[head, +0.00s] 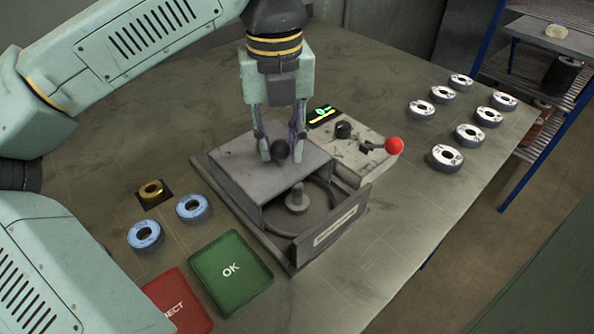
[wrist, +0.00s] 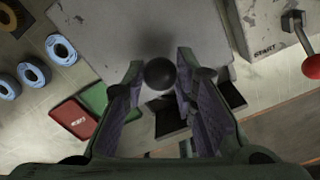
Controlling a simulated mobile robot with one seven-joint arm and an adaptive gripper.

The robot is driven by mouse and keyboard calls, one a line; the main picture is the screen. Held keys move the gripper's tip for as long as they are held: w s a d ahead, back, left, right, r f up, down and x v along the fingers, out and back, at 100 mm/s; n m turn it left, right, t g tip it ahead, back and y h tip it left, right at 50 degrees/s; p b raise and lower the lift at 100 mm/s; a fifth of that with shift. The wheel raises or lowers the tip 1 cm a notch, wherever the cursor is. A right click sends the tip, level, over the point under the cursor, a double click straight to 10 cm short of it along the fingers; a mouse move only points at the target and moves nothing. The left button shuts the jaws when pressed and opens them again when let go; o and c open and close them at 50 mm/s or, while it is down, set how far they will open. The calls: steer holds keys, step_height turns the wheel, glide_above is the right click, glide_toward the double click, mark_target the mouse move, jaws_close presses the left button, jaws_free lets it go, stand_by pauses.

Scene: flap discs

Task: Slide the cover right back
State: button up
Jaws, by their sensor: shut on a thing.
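The grey sliding cover (head: 233,162) sits on the rails of a low machine at the middle of the table. It lies over the back part of the machine, and the front part is uncovered. A round pit with a spindle (head: 297,198) shows there. My gripper (head: 279,150) is over the cover's front part, shut on the black ball knob (head: 280,151). In the wrist view the knob (wrist: 160,74) is between the two fingers, and the cover (wrist: 110,35) spreads behind it.
A control box with a red-ended lever (head: 394,146) stands right of the machine. A labelled front plate (head: 333,226) closes the pit's near side. A green OK pad (head: 231,272), a red pad (head: 177,301) and blue discs (head: 193,207) lie left. Several white discs (head: 445,157) lie right.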

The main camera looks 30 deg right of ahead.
mark_target(254, 142)
steer(key=shift+w+a+p, duration=0.25)
steer(key=shift+w, duration=1.55)
steer(key=shift+w+a+p, duration=0.2)
steer(key=shift+w, duration=1.55)
steer(key=o, duration=0.9)
step_height(254, 142, up, 8)
steer(key=p, duration=0.5)
steer(key=shift+p, duration=0.4)
